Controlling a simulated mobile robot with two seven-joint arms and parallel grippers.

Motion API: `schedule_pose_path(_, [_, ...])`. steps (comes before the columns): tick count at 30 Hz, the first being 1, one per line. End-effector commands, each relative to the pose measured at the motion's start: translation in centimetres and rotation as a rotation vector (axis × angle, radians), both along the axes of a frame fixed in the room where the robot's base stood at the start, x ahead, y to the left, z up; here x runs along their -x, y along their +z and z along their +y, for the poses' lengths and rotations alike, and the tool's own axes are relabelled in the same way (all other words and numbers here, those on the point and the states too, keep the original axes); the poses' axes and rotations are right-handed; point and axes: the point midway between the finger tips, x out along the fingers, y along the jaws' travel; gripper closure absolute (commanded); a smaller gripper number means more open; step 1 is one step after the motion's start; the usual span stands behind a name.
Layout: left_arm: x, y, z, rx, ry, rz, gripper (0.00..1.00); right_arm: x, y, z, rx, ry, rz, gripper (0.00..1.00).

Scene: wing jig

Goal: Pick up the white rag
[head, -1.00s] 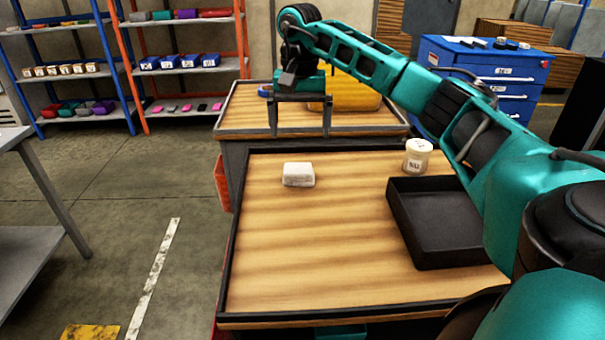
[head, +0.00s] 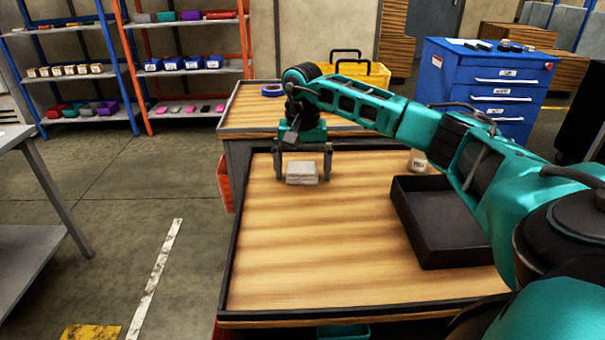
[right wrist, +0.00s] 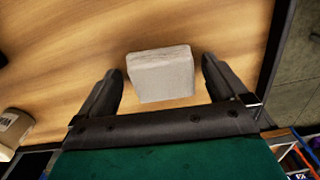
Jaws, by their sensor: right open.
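The white rag (head: 301,174) is a small folded block lying on the wooden table top near its far left part. In the right wrist view the rag (right wrist: 161,74) lies between and a little beyond my right gripper's fingers. My right gripper (head: 304,178) is open, pointing down, with one finger on each side of the rag in the head view. In the right wrist view my right gripper (right wrist: 160,78) shows a gap between each finger and the rag. I cannot tell how high the fingertips are above the table. My left gripper is not in view.
A black tray (head: 448,254) stands on the table's right side. A white labelled jar (head: 417,161) is behind it, partly hidden by my right arm. The table (head: 320,270) has a raised dark rim and is clear in front.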

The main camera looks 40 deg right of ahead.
Motion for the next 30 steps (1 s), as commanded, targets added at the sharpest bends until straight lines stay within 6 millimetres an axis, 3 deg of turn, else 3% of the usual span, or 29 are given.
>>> schedule_pose_path(2, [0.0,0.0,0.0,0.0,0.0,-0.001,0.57,0.0,0.0,0.0,0.0,0.0,0.0,0.01])
schedule_pose_path(18, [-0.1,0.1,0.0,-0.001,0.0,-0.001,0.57,0.0,0.1,0.0,0.0,0.0,0.0,0.51])
schedule_pose_path(30, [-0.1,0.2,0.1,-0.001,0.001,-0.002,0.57,-0.1,1.2,0.0,-0.001,0.0,-0.002,0.51])
